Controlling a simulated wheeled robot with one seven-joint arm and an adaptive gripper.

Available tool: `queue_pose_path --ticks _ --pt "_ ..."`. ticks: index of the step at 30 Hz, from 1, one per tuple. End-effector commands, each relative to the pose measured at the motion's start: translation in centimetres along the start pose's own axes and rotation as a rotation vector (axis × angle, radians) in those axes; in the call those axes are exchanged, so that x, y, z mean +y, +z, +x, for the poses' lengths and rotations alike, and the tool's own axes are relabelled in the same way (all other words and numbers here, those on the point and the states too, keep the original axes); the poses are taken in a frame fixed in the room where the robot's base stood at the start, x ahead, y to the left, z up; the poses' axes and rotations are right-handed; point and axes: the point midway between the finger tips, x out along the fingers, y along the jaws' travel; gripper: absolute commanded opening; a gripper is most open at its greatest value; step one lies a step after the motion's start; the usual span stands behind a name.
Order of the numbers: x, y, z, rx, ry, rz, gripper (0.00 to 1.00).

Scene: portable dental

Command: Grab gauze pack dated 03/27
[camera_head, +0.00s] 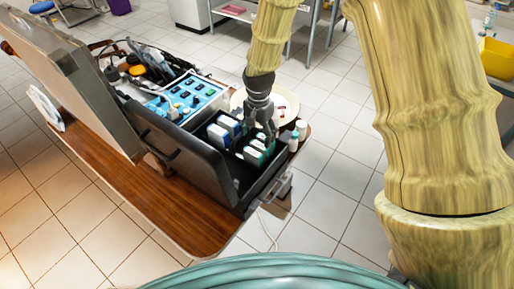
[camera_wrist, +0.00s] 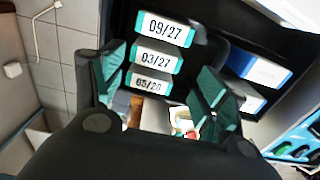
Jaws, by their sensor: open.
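The gauze pack dated 03/27 (camera_wrist: 155,57) is the middle of three white packs with green edges in the wrist view. The pack dated 09/27 (camera_wrist: 165,29) is above it in the picture, and one that seems to read 05/28 (camera_wrist: 147,83) is below. My gripper (camera_wrist: 160,78) is open, with one green-padded finger left of the packs and the other to their right. Nothing is clearly held. In the head view my gripper (camera_head: 268,133) points down over the packs (camera_head: 254,156) in the black case, hiding part of them.
Blue-edged white packs (camera_wrist: 260,70) stand right of the green ones in the same case. The case wall (camera_head: 205,165) is close around them. Small bottles (camera_head: 297,137) stand by the case's right edge, and a round plate (camera_head: 285,100) lies behind my gripper.

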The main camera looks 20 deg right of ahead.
Motion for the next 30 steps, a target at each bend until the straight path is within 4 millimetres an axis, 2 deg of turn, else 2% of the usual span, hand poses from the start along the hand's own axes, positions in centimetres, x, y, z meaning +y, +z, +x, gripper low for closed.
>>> queue_pose_path --ticks 6,17,30 --pt "-0.1 -0.2 2.5 -0.003 0.004 0.001 0.73" --pt "-0.2 -0.1 3.9 -0.003 0.004 -0.001 0.73" --pt "0.1 0.3 7.7 -0.003 0.004 -0.002 0.73"
